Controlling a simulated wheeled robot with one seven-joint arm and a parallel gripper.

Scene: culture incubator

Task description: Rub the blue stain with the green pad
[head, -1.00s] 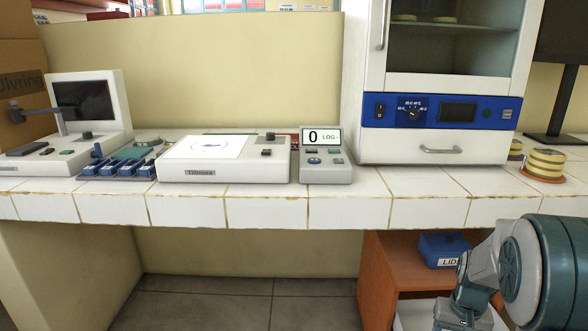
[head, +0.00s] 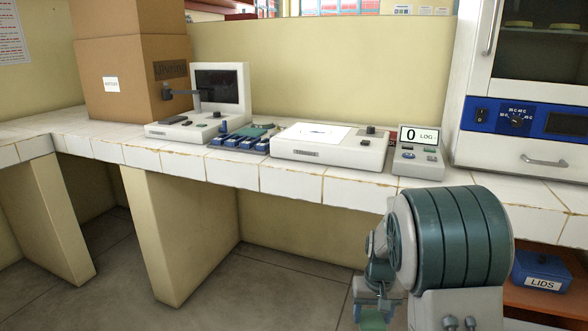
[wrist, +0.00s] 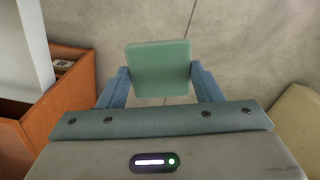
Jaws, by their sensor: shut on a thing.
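My gripper (wrist: 159,74) is shut on the green pad (wrist: 158,58), a flat square held between its two blue fingers in the wrist view. Under the pad is only the grey floor. In the head view the green pad (head: 373,319) shows at the bottom edge, below my gripper (head: 378,300) and lower than the worktop, in front of it. I see no clear blue stain in either view. A faint dark mark lies on the white sheet (head: 312,137) on top of a white device; its colour is too small to tell.
A support wall (head: 165,235) stands below. An orange shelf (wrist: 62,98) is left in the wrist view.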

